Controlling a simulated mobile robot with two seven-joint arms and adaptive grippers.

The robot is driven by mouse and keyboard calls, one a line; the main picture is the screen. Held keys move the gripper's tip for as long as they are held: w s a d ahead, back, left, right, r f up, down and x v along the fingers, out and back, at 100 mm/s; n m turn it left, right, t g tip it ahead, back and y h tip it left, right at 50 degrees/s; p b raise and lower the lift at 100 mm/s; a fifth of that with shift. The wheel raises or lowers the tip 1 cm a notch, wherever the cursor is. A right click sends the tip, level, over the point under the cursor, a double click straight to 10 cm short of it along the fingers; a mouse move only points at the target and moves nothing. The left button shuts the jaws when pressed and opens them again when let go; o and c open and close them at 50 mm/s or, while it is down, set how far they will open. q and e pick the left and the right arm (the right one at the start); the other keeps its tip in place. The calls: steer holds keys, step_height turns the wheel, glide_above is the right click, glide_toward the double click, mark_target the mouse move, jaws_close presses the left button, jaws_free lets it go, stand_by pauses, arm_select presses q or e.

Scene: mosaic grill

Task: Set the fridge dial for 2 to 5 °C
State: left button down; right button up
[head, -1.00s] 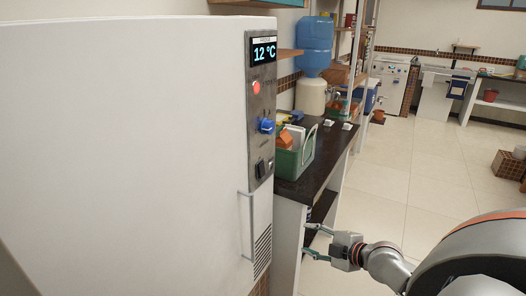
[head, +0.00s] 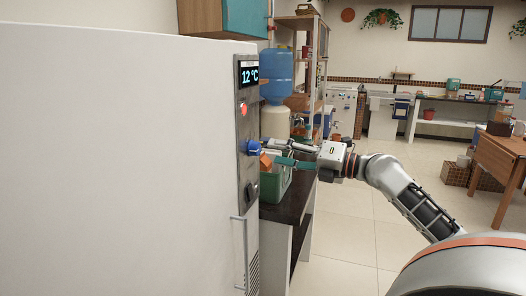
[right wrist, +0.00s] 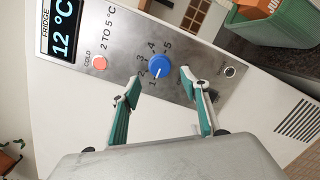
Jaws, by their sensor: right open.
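The fridge (head: 120,160) fills the left of the head view. Its side panel has a display (head: 248,76) reading 12 °C, a red lamp (head: 243,109) and a blue dial (head: 253,147). In the right wrist view the blue dial (right wrist: 161,66) has a scale from 1 to 5, and its white pointer mark is near 1. The label by the lamp (right wrist: 99,62) reads "COLD 2 TO 5 °C". My right gripper (head: 272,152) is open in front of the panel. In the right wrist view its fingers stand on either side of the dial, apart from it. My left gripper is not in view.
A dark counter (head: 293,200) stands just behind the panel, with a green crate (head: 275,184) on it. A blue water bottle (head: 277,76) stands farther back. A fridge handle (head: 240,255) sticks out below the dial. The floor to the right is open.

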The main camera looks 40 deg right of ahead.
mark_target(259, 150)
steer(key=x, duration=0.3)
steer(key=shift+w+a+r+p, duration=0.15)
steer(key=shift+w+p, duration=0.15)
steer(key=shift+w+a+f, duration=0.1)
steer(key=shift+w+a, duration=0.05)
steer(key=shift+w, duration=0.25)
steer(key=shift+w+a+f, duration=0.1)
steer(key=shift+w+a, duration=0.05)
steer(key=shift+w, duration=0.25)
steer(key=shift+c, duration=0.3)
steer(key=c, duration=1)
